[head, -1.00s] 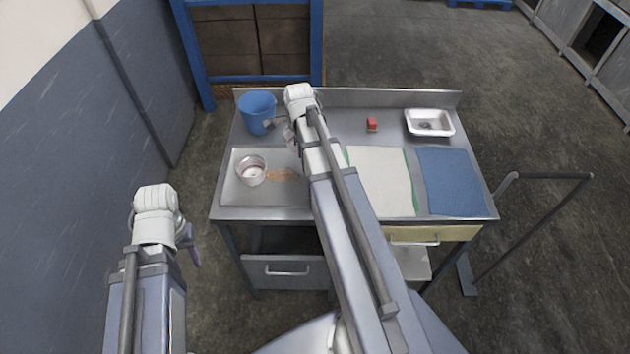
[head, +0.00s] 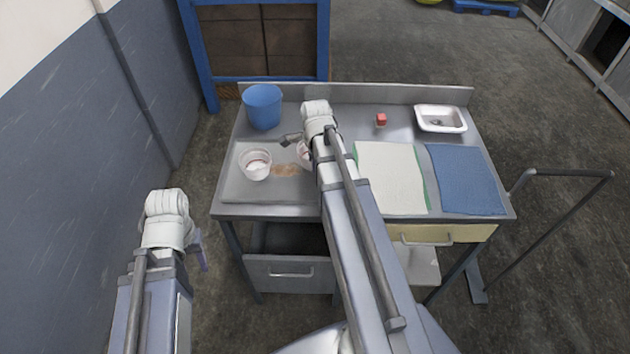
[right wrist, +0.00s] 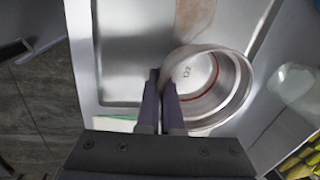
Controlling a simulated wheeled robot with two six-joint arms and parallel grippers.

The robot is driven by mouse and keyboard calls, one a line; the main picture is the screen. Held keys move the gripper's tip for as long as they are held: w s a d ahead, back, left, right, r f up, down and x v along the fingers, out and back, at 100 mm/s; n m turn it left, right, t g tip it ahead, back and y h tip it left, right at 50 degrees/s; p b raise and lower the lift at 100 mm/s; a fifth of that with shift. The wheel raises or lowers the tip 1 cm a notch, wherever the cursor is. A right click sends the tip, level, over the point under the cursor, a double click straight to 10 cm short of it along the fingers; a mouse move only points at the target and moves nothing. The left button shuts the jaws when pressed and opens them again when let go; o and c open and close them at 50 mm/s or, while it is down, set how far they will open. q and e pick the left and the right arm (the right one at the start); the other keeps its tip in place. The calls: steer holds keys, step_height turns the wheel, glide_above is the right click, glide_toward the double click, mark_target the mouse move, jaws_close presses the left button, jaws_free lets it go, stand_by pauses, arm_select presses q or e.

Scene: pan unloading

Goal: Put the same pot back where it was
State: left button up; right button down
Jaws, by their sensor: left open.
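My right arm reaches over the steel table. Its gripper is shut on the rim of a pale round pot, one finger on each side of the wall. In the right wrist view the pot (right wrist: 222,92) has a reddish ring inside and a small dark mark on its floor. The fingers (right wrist: 160,82) are close together. In the head view this pot (head: 303,152) is mostly hidden by my right wrist. A second pale pot (head: 256,164) stands on the grey tray (head: 238,190) at the left. My left gripper (head: 200,248) is open, low and left of the table.
A brown stain (head: 286,170) lies right of the second pot. A blue bucket (head: 263,107) stands behind. A white cloth (head: 390,178), blue cloth (head: 466,180), red block (head: 381,120) and white basin (head: 441,118) are to the right. A raised edge backs the table.

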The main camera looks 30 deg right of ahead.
mark_target(315, 182)
steer(key=shift+f, duration=0.1)
step_height(315, 182, down, 4)
steer(key=b, duration=0.3)
steer(key=shift+r+b, duration=0.2)
steer(key=shift+b, duration=0.1)
steer(key=shift+f, duration=0.15)
steer(key=c, duration=1.1)
jaws_free()
steer(key=r+p, duration=0.4)
steer(key=s+r+p, duration=0.1)
steer(key=r+p, duration=0.3)
steer(key=a+r+p, duration=0.1)
steer(key=r+p, duration=0.3)
steer(key=shift+s+r, duration=0.15)
steer(key=shift+s, duration=0.25)
